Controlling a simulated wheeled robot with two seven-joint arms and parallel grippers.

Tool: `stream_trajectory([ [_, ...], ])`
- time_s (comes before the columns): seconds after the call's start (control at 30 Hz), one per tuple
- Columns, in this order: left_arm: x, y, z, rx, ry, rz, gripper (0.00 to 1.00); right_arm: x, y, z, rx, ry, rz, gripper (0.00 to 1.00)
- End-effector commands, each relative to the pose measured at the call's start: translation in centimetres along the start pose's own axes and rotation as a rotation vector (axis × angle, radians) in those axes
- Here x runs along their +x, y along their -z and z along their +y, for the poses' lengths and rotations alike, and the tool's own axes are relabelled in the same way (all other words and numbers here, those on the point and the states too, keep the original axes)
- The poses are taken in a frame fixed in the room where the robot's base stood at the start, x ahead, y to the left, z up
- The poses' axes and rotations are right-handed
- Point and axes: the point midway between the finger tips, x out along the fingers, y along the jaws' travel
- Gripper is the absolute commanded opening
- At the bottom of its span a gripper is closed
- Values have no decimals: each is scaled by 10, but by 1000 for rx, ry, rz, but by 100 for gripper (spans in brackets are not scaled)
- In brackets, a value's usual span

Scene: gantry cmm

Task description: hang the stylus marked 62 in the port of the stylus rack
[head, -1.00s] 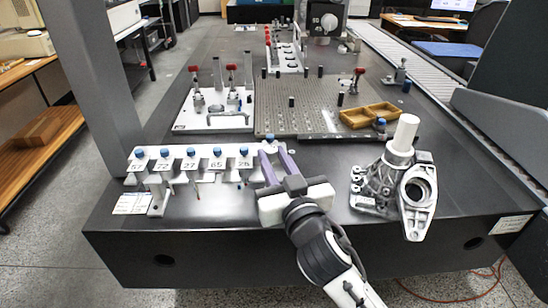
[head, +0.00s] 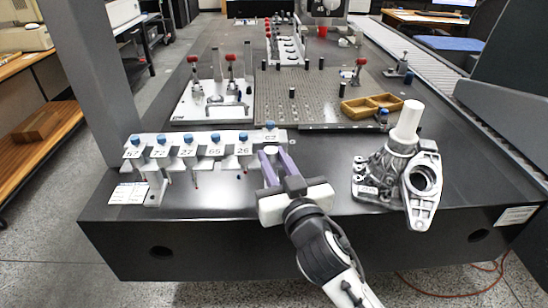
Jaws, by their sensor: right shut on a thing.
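The white stylus rack (head: 206,139) stands at the front left of the dark table. Several blue-topped styli hang along it, with labels that look like 52, 72, 27, 65 and 26. Another blue-topped stylus (head: 270,126) is at the rack's right end; its small label looks like 62. My right gripper (head: 269,150) is shut on this stylus from the near side, its purple fingers just below the label. The fingers hide the lower part of the stylus, and I cannot tell whether it is seated in a port. My left gripper is not in view.
A grey metal casting with a white cylinder (head: 404,125) stands to the right of my gripper. Behind are a perforated plate (head: 290,110), a wooden tray (head: 357,108) and a white fixture plate with red-handled clamps (head: 187,112). Bare table lies between rack and casting.

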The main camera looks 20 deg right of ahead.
Motion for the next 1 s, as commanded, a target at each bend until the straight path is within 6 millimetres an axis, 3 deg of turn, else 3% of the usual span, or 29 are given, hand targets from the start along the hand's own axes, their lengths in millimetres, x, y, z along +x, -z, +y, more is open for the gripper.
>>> stream_trajectory([
  [0.03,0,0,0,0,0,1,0,0,1,0,0,0,2,3],
  [0.07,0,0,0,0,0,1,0,0,1,0,0,0,3,24],
  [0.2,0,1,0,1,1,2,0,0,2,0,0,0,4,44],
  [0.57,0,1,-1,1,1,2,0,-6,2,0,0,1,4,44],
  [1.0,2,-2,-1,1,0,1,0,-82,0,0,2,-1,1,44],
])
